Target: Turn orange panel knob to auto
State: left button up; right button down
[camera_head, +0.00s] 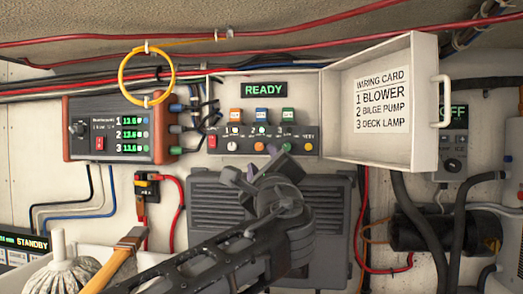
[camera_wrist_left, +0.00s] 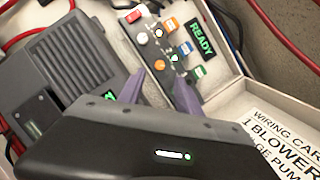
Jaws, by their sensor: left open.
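The orange panel knob (camera_head: 258,147) is on the dark strip of the switch panel (camera_head: 298,147) below the green READY display. It also shows in the left wrist view (camera_wrist_left: 160,66), just beyond the gap between my fingertips. My left gripper (camera_head: 266,160) is open, its purple fingers in front of the panel's lower edge. In the wrist view the fingers (camera_wrist_left: 160,77) are spread and empty on either side of the knob's line of sight. I cannot tell whether they touch the panel. The knob's pointer and any auto marking are too small to read.
Beside the knob are a red rocker (camera_head: 212,142) and a white knob (camera_head: 231,146). Orange, blue and green tags (camera_head: 262,116) sit above. The open lid (camera_head: 382,98) with the wiring card stands at right. A grey ribbed box (camera_head: 215,215) is below.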

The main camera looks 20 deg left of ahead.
aim_at(259, 147)
pick_arm(q)
jog(key=shift+w, duration=0.1)
jog(key=p+x, duration=0.3)
jog(key=x, duration=0.3)
jog(key=shift+w+r, duration=0.15)
jog(key=shift+w+a+p, duration=0.4)
jog(key=shift+w+p, duration=0.05)
jog(key=shift+w, duration=0.15)
jog(key=shift+c, duration=0.5)
grip_shut()
